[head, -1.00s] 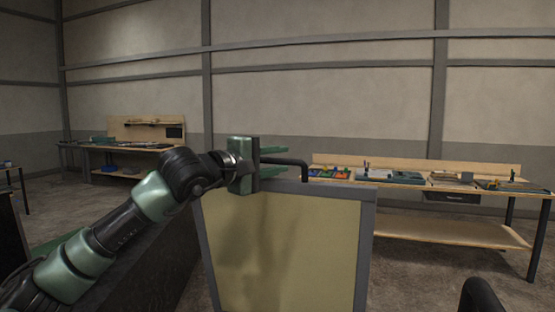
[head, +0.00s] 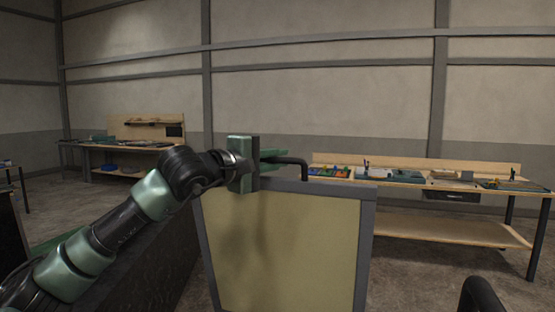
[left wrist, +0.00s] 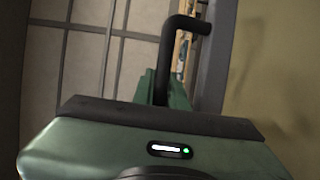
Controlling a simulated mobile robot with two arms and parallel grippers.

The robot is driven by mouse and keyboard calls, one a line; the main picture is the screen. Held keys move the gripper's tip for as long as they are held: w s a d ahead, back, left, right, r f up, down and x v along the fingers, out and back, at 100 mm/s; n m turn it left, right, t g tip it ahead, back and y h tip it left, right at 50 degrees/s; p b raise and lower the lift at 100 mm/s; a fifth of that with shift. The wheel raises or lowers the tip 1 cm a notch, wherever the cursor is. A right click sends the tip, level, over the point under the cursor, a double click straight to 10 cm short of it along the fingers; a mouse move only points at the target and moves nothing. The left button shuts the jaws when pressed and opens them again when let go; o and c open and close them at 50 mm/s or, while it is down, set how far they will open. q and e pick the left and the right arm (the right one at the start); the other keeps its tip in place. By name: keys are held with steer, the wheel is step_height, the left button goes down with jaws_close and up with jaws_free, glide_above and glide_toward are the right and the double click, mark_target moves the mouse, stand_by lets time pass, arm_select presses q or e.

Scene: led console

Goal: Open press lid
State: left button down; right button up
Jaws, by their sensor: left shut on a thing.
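The press lid (head: 285,250) is a yellowish panel with a grey frame, standing upright in front of me in the head view. A black bent handle (head: 303,165) sticks up at its top edge. My left gripper (head: 276,157) comes in from the left and is shut on the handle's bar. In the left wrist view the handle (left wrist: 187,27) runs down between the green fingers (left wrist: 152,88), which hide its lower end. The lid's yellowish face (left wrist: 280,80) shows at the right there. My right gripper is not in view.
A long workbench (head: 450,232) with bins and tools stands behind the lid at the right. Another workbench (head: 145,130) stands at the back left. A dark curved thing (head: 482,297) shows at the bottom right. Bare floor lies between the lid and the benches.

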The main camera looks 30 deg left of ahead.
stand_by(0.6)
arm_select(q)
steer(key=s+d+f+t+b, duration=0.1)
steer(key=s+b, duration=0.5)
steer(key=b, duration=0.1)
steer(key=s+d+f+m+t+b, duration=0.1)
steer(key=s+d+f+b, duration=0.1)
steer(key=s+b, duration=0.4)
steer(key=shift+t+b, duration=0.3)
steer(key=shift+b, duration=0.3)
steer(key=shift+f, duration=0.1)
